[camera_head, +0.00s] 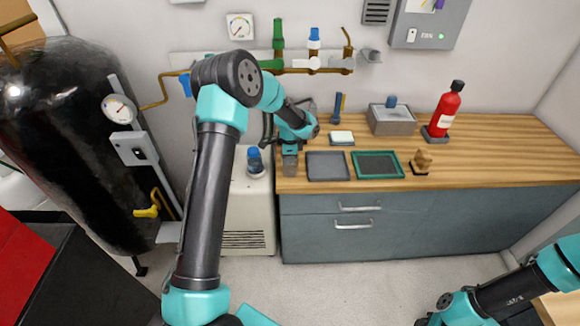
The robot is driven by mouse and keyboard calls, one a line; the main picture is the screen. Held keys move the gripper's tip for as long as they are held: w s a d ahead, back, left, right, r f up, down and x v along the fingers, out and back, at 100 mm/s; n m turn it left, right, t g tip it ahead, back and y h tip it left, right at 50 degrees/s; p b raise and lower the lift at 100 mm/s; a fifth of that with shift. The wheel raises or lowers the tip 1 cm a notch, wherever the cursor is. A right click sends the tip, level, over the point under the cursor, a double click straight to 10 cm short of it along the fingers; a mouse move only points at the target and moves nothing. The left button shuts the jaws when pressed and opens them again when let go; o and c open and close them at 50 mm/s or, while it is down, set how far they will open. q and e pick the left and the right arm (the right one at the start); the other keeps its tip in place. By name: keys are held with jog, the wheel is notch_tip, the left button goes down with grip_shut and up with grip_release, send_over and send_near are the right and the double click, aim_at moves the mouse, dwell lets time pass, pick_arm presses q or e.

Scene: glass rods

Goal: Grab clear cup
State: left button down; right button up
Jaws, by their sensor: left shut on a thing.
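A small clear cup (290,166) is at the front left corner of the wooden counter (480,165). My left gripper (290,150) reaches over the counter from above and is shut on the cup at its upper part. The cup is upright and its base looks to be at the counter top; I cannot tell whether it touches. My right arm comes in at the lower right, and its fingertips are not visible.
A grey tray (328,179), a green-rimmed tray (402,165) and a small brown object (424,160) lie right of the cup. A blue-capped jar (255,162) stands to the left. A red extinguisher (445,112) stands at the back right. The counter's right side is clear.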

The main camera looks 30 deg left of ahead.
dwell(0.4)
pick_arm(q)
jog(key=shift+r, duration=0.5)
notch_tip(320, 180, up, 3)
jog(key=shift+f, duration=0.15)
jog(key=s+d+r, duration=0.1)
jog(key=s+d, duration=0.7)
jog(key=s, duration=0.5)
jog(key=shift+s+d+r, duration=0.15)
jog(key=shift+s, duration=0.2)
